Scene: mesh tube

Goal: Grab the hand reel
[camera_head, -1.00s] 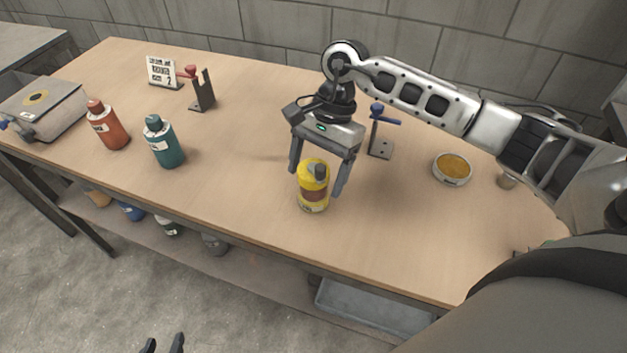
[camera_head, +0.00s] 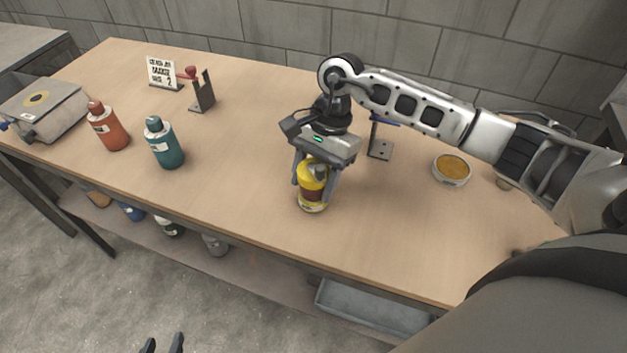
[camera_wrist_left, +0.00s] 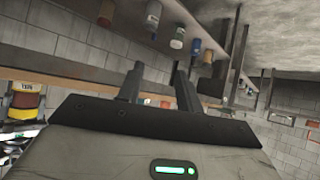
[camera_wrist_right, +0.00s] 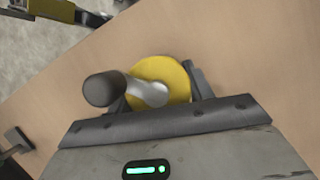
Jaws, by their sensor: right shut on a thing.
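The hand reel (camera_head: 312,196) is yellow with a dark red band and a grey crank on top. It stands upright near the front edge of the table. My right gripper (camera_head: 313,185) comes down from above with its fingers on both sides of the reel, shut on it.
A teal bottle (camera_head: 165,145) and a red bottle (camera_head: 108,128) stand left of the reel. A dark bracket (camera_head: 203,92) and sign (camera_head: 162,74) are behind them. A metal stand (camera_head: 381,150) and a round dish (camera_head: 452,170) are to the right. The table's middle is clear.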

